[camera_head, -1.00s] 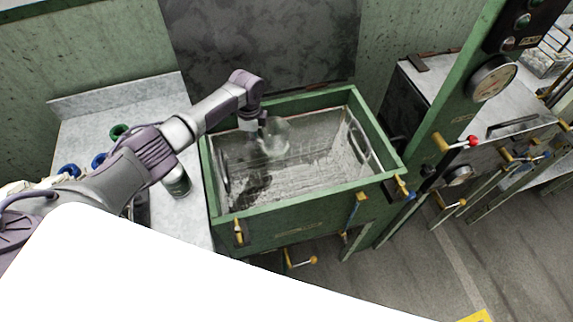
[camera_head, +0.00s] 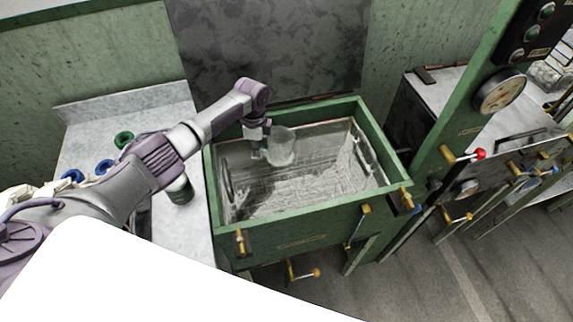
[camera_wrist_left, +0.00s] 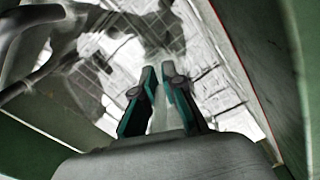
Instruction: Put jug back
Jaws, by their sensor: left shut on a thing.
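A clear jug (camera_head: 281,147) hangs over the back left part of the green-framed basin (camera_head: 300,239) in the head view. My left gripper (camera_head: 263,151) is at the jug's left side and is shut on it. In the left wrist view the two fingers (camera_wrist_left: 160,88) are close together on a pale strip that looks like the jug's handle. The rest of the jug is hard to make out there because it is see-through. The jug looks about upright. My right gripper is not in view.
A grey side table (camera_head: 95,125) left of the basin carries a green ring (camera_head: 123,139), blue rings (camera_head: 104,166) and a dark green can (camera_head: 181,191). A green post with a gauge (camera_head: 500,93) and valve levers stands at the right.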

